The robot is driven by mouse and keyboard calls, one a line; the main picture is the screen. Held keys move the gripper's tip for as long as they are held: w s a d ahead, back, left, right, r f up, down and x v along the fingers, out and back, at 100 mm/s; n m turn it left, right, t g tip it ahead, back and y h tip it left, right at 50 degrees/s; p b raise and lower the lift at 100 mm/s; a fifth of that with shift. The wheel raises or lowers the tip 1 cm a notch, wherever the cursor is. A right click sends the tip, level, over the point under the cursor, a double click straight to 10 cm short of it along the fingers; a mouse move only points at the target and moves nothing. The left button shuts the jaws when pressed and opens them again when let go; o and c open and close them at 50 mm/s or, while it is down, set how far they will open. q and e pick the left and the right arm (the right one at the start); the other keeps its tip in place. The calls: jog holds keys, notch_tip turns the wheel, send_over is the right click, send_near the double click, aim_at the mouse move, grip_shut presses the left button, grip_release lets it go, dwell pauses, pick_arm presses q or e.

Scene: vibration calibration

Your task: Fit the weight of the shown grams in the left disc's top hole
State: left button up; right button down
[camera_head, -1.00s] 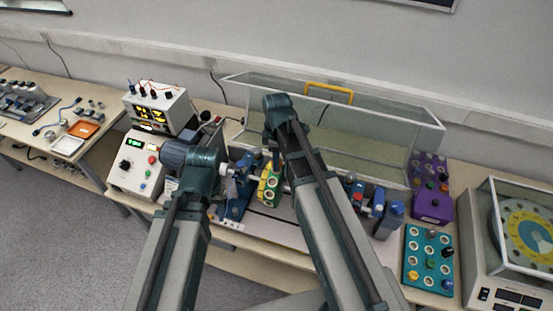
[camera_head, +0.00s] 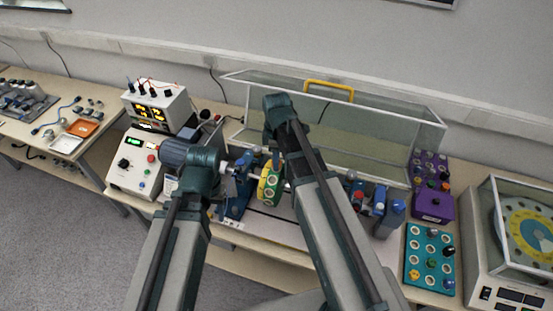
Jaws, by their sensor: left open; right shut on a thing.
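The left disc (camera_head: 270,190), green and yellow with round holes, stands on the rig in the middle of the bench. Its top is partly hidden by my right arm. My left gripper (camera_head: 229,169) is open, just left of the disc beside the blue bearing stand. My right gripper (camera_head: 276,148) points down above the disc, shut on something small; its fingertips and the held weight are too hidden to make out. The display unit (camera_head: 151,114) at back left shows lit yellow digits, too small to read surely.
A teal board (camera_head: 417,276) with holes and knobbed weights and a purple block (camera_head: 433,206) stand at right. Blue stands (camera_head: 390,217) are right of my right arm. A control box (camera_head: 135,165) is at left.

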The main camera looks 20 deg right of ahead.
jog(key=shift+f+b, duration=0.35)
jog(key=shift+f, duration=0.1)
jog(key=shift+c, duration=2.2)
grip_release()
notch_tip(320, 180, up, 14)
jog(key=p, duration=1.3)
jog(key=shift+p, duration=0.4)
jog(key=shift+f, duration=0.1)
jog(key=s+a+f+m+b, duration=0.3)
jog(key=s+f+b, duration=0.1)
jog(key=f+b, duration=0.3)
jog(key=s+a+f+m+b, duration=0.3)
jog(key=s+a+f+b, duration=0.1)
jog(key=f+b, duration=0.4)
jog(key=s+a+f+m+h+b, duration=0.1)
jog(key=s+a+f+m+b, duration=0.2)
jog(key=s+f+b, duration=0.3)
notch_tip(320, 180, down, 2)
jog(key=shift+s+a+m+b, duration=0.2)
jog(key=shift+m+b, duration=0.4)
jog(key=shift+b, duration=0.5)
